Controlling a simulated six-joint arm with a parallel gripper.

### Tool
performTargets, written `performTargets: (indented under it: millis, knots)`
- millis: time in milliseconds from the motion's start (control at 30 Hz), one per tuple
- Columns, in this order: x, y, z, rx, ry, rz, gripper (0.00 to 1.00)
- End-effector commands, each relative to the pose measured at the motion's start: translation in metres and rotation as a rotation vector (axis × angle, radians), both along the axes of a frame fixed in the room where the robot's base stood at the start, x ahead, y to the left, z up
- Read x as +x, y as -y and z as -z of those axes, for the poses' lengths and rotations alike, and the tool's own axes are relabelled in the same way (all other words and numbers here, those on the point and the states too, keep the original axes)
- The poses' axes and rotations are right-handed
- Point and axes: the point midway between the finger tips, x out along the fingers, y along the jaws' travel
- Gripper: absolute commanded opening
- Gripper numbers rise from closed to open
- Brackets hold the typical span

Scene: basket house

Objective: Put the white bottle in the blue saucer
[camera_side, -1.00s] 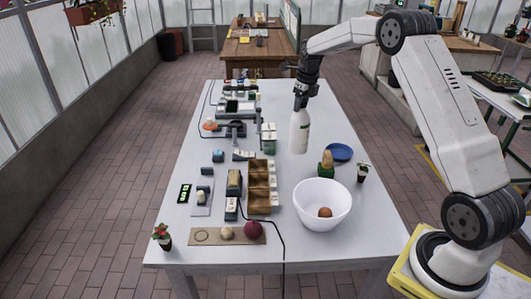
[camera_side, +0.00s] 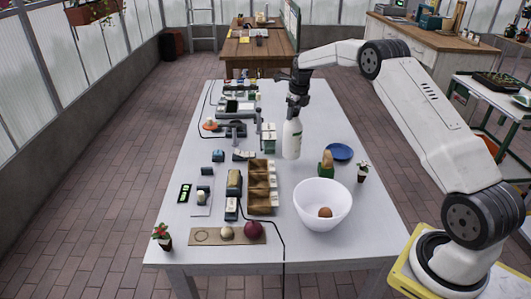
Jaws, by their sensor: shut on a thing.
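The white bottle (camera_side: 292,139) hangs upright under my gripper (camera_side: 295,112), which is shut on its top. The bottle is near the middle of the table, left of the blue saucer. Its base looks close to the table top, but I cannot tell whether it touches. The blue saucer (camera_side: 339,151) lies flat on the table to the right and looks empty. The fingertips are small and dark, so their exact hold on the bottle neck is hard to see.
A brown compartment tray (camera_side: 262,187) is left of the bowl. The table's right far part is clear.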

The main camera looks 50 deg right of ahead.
Motion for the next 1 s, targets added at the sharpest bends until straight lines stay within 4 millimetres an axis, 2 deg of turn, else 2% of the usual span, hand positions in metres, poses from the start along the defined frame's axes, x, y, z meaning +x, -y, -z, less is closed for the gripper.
performTargets:
  millis: [333,867,900,1000]
  knots:
    - [0.005,0.002,0.028,-0.001,0.004,-0.001,0.00]
    - [0.005,0.002,0.034,-0.001,0.004,-0.001,0.00]
    - [0.005,0.002,0.036,0.000,0.001,-0.001,0.58]
    - [0.005,0.002,0.036,0.000,0.001,-0.001,0.87]
